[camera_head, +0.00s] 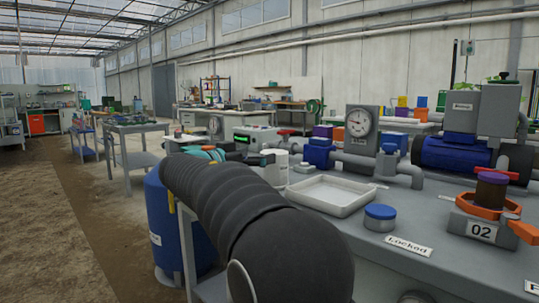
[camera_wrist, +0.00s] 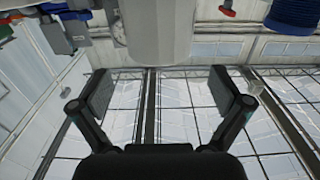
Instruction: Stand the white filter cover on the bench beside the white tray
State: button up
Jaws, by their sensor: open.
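The white tray (camera_head: 335,193), shallow and empty, sits on the grey bench (camera_head: 385,262) in the head view. A white upright cylinder, which looks like the filter cover (camera_head: 277,172), stands left of the tray, partly hidden behind my arm. In the wrist view, which is upside down, a large pale cylinder (camera_wrist: 155,32) that looks like the same cover is just beyond my fingertips. My gripper (camera_wrist: 163,92) is open, its two fingers wide apart with nothing between them. What the cover rests on is hidden.
A blue-lidded jar (camera_head: 380,217) stands right of the tray, near a "Locked" label. An orange clamp fixture (camera_head: 486,218) numbered 02 is farther right. A gauge (camera_head: 359,124), pipes and a blue pump (camera_head: 455,155) stand behind. A blue drum (camera_head: 165,220) stands left of the bench.

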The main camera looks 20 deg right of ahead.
jog(key=v, duration=0.6)
jog(key=shift+a, duration=0.1)
jog(key=s+d+f+n+g+y, duration=0.25)
jog(key=s+f+n+y, duration=0.5)
jog(key=s+f, duration=0.7)
jog(key=s+a+f+n+t+y, duration=0.1)
jog(key=s+a+f+n+y, duration=0.2)
jog(key=s+f, duration=0.4)
jog(key=s+a+f+n+t+y, duration=0.1)
jog(key=s+a+f+n+y, duration=0.2)
jog(key=s, duration=0.9)
jog(key=a+f+y, duration=0.3)
jog(key=a, duration=0.1)
jog(key=shift+a+f, duration=0.25)
jog(key=shift+f, duration=0.15)
jog(key=shift+s+n+y, duration=0.1)
jog(key=shift+n+y, duration=0.15)
